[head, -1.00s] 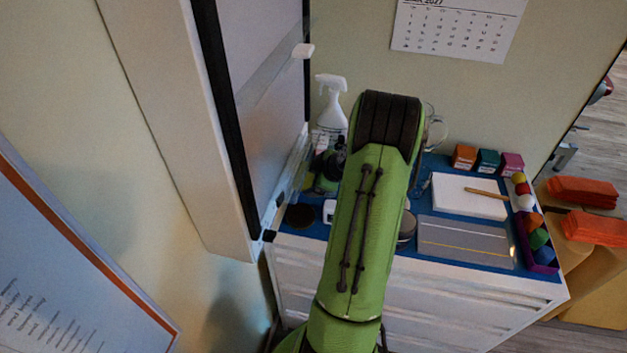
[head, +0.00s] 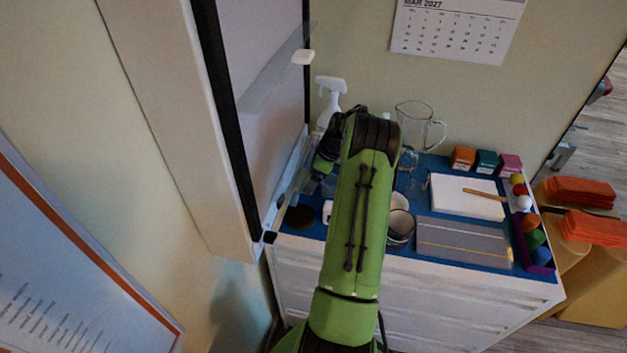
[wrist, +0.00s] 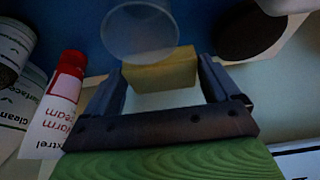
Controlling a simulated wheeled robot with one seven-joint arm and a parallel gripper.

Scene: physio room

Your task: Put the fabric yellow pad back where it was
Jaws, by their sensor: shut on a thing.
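The yellow pad (wrist: 162,74) is a small block between the two fingers of my gripper (wrist: 160,88) in the wrist view. My gripper is shut on it. A clear round glass or cup (wrist: 140,32) overlaps the pad's upper edge in that view; I cannot tell whether they touch. In the head view my green arm reaches over the counter to the left of the glass jug, and its forearm hides part of the counter. The pad and the fingertips cannot be made out in the head view.
The blue-topped counter (head: 425,168) holds a spray bottle (head: 331,98), glass jug (head: 417,128), mugs (head: 399,228), white pad (head: 466,197), grey tray (head: 462,243) and small coloured boxes (head: 487,160). A white cabinet (head: 165,120) stands close on the left. A red-capped tube (wrist: 60,105) lies beside my gripper.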

